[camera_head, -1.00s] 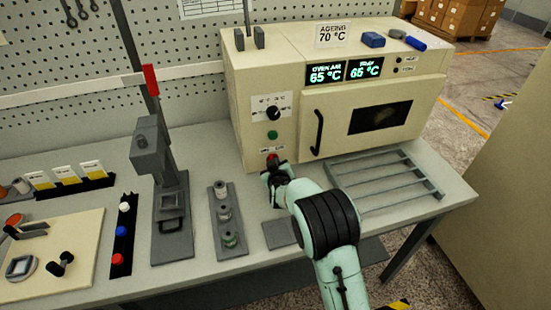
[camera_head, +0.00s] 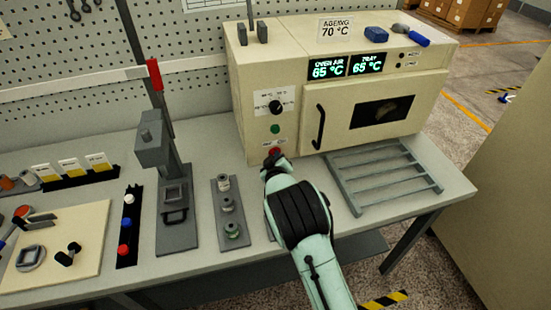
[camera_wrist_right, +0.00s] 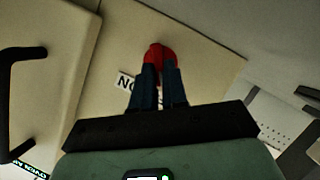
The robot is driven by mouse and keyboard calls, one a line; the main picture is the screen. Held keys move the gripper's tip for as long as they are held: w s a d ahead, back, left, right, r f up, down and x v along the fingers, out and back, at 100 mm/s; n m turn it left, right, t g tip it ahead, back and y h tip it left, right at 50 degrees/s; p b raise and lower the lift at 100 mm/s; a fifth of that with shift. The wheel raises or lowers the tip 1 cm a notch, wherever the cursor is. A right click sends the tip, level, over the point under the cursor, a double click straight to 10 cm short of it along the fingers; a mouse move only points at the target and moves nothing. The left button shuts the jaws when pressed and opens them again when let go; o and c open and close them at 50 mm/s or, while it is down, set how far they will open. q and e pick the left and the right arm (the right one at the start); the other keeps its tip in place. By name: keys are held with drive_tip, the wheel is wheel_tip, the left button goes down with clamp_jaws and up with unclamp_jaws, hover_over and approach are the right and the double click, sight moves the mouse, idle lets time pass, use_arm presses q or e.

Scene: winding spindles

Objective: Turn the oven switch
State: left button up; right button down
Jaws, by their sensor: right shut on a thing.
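The cream oven (camera_head: 290,100) stands at the back of the bench. Its red switch (camera_head: 275,151) is low on the left front panel, below a black dial (camera_head: 275,107) and a green button (camera_head: 275,129). My right gripper (camera_head: 273,160) is at the red switch, mostly hiding it in the head view. In the right wrist view its fingers (camera_wrist_right: 158,80) are shut on the red switch (camera_wrist_right: 160,54), over a partly hidden white label (camera_wrist_right: 125,80). The switch's exact position cannot be read. My left gripper is not in view.
The oven door handle (camera_head: 320,127) is right of the switch. A metal rack (camera_head: 385,178) lies on the bench at the right. A spindle holder (camera_head: 229,215) and a grey press (camera_head: 165,185) stand to the left. Displays (camera_head: 346,66) read 65 °C.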

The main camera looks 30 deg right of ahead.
drive_tip(key=c, duration=1.2)
unclamp_jaws()
drive_tip(key=shift+o, duration=0.2)
drive_tip(key=v, duration=1.3)
drive_tip(key=shift+s, duration=0.15)
